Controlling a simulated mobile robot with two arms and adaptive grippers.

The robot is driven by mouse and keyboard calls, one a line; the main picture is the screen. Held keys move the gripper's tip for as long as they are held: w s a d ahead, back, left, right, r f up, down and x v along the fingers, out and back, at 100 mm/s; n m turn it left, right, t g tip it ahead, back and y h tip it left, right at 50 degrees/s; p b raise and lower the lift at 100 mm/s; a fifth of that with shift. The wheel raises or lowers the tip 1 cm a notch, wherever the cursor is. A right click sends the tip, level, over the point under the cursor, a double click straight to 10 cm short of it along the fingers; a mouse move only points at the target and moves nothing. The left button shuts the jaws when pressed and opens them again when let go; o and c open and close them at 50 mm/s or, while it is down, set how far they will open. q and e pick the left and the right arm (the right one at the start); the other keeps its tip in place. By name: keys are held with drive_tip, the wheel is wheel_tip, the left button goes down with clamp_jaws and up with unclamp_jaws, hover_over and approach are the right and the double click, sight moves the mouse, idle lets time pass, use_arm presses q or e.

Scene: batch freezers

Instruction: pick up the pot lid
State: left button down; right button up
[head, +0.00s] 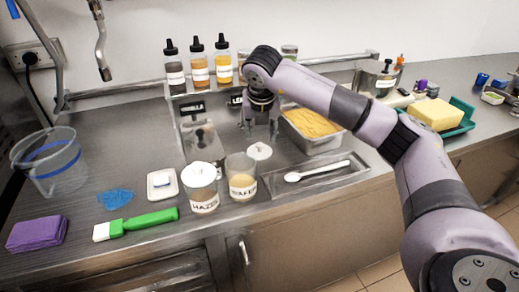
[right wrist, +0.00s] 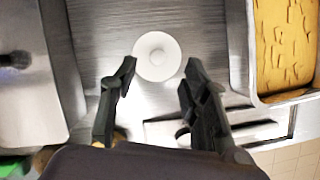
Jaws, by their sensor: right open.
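The pot lid (head: 259,151) is small, round and white, with a knob in its middle. It lies on the steel counter just behind the open glass jar labelled WAFER (head: 242,185). In the right wrist view the lid (right wrist: 157,57) shows whole from above, just beyond the fingertips and roughly centred between them. My right gripper (head: 260,126) is open and empty, pointing down above the lid; its two dark fingers (right wrist: 159,78) also show in the right wrist view. My left gripper is not in view.
A lidded jar labelled HAZEL (head: 203,195) stands left of the open jar. A steel pan of yellow-brown pieces (head: 318,143) is to the right, and a white spoon (head: 317,171) lies in a shallow tray. Squeeze bottles (head: 198,70) stand behind.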

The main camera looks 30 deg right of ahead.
sight(260, 144)
drive_tip(key=shift+f, duration=0.3)
drive_tip(key=p+x, duration=0.1)
drive_tip(key=x, duration=0.2)
drive_tip(key=shift+f, duration=0.4)
drive_tip(key=shift+w+f, duration=0.2)
drive_tip(key=shift+f, duration=0.25)
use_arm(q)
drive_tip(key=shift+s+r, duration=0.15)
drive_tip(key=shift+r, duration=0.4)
use_arm(e)
drive_tip(key=shift+c, duration=0.4)
drive_tip(key=c, duration=0.8)
drive_tip(key=shift+r, duration=0.1)
